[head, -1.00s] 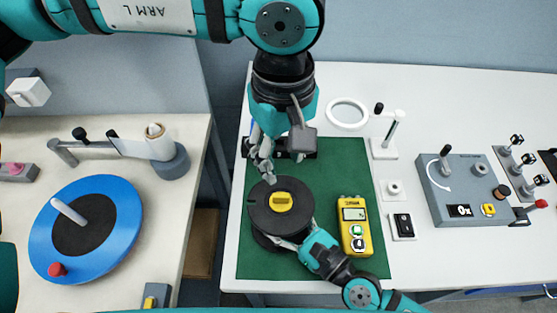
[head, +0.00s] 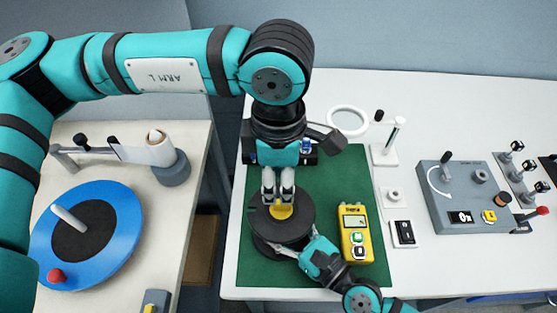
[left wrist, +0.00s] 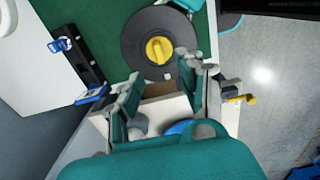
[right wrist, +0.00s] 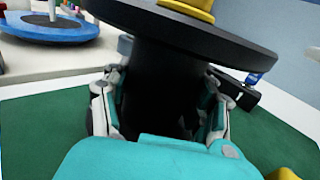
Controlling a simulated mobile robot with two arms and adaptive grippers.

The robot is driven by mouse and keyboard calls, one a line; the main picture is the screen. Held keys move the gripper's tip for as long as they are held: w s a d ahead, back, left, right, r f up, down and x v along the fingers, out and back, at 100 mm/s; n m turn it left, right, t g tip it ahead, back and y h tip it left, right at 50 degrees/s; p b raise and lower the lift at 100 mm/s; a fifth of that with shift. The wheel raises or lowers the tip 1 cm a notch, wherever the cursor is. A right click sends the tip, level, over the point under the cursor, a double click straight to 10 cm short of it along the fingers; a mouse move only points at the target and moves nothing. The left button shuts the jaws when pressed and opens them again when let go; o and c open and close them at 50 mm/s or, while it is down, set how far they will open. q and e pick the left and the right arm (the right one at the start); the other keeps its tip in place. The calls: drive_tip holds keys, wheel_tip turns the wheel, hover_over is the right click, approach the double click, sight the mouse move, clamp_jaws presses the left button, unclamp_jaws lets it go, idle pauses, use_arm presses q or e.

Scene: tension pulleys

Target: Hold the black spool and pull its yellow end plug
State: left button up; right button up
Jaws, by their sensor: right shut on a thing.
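The black spool (head: 292,225) stands upright on the green mat (head: 332,190). The yellow end plug (head: 281,212) sits in the middle of its top flange, partly hidden by my left fingers in the head view. My left gripper (head: 278,194) points down over the plug. In the left wrist view its fingers are apart and empty, with the plug (left wrist: 160,50) beyond the fingertips. My right gripper (head: 297,252) comes in low from the front right. In the right wrist view it is shut around the spool's core (right wrist: 160,85), under the flange.
A yellow handheld meter (head: 356,232) lies on the mat just right of the spool. A dark rack (head: 310,158) stands behind the spool. A magnifier ring (head: 347,121) and a grey crank box (head: 468,195) are further right. The left table holds a blue disc (head: 112,215).

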sight(279, 202)
use_arm(q)
wheel_tip(279, 202, down, 7)
idle(0.3)
drive_tip(key=shift+c, duration=0.4)
clamp_jaws()
